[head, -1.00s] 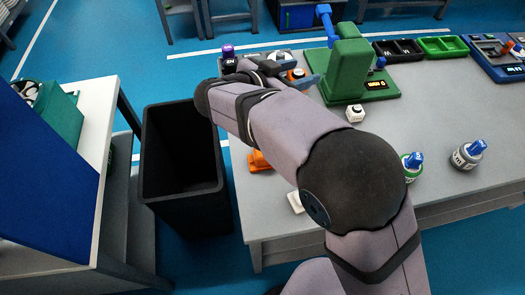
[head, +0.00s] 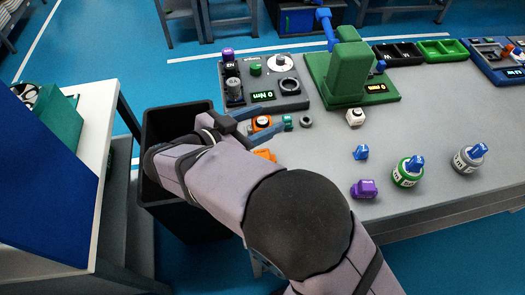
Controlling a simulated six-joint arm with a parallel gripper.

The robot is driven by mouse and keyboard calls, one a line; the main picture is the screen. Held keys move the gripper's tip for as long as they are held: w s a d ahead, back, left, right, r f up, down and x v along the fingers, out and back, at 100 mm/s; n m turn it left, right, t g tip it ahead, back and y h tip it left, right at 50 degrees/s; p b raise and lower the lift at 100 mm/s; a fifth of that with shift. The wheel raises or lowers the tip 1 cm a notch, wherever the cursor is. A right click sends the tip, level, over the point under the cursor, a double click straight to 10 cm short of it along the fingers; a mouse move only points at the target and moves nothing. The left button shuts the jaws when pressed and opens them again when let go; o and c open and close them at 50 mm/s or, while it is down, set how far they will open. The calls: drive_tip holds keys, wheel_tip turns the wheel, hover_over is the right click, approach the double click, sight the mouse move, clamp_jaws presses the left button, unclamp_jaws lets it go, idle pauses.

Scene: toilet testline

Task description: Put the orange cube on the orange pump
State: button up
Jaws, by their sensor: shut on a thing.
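My gripper (head: 266,120) has blue fingers and is at the left part of the grey table, just in front of the grey test unit. It is shut on the orange cube (head: 262,123), which has a round white-and-black mark on top. An orange piece (head: 264,155), which looks like the orange pump, lies on the table just nearer than the cube. My arm hides much of it, so its shape is unclear. The cube looks apart from it; its height above the table is hard to tell.
A grey test unit (head: 290,101) and a green press (head: 350,85) stand behind. A small green piece (head: 287,121) and dark ring (head: 305,121) lie close right of the gripper. A black bin (head: 160,125) is left.

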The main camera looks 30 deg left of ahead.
drive_tip(key=shift+f+p, duration=0.6)
drive_tip(key=shift+f, duration=4.3)
drive_tip(key=shift+f, duration=0.1)
drive_tip(key=o, duration=1.1)
drive_tip(key=b+v, duration=0.2)
drive_tip(key=v, duration=1)
drive_tip(key=shift+b, duration=0.4)
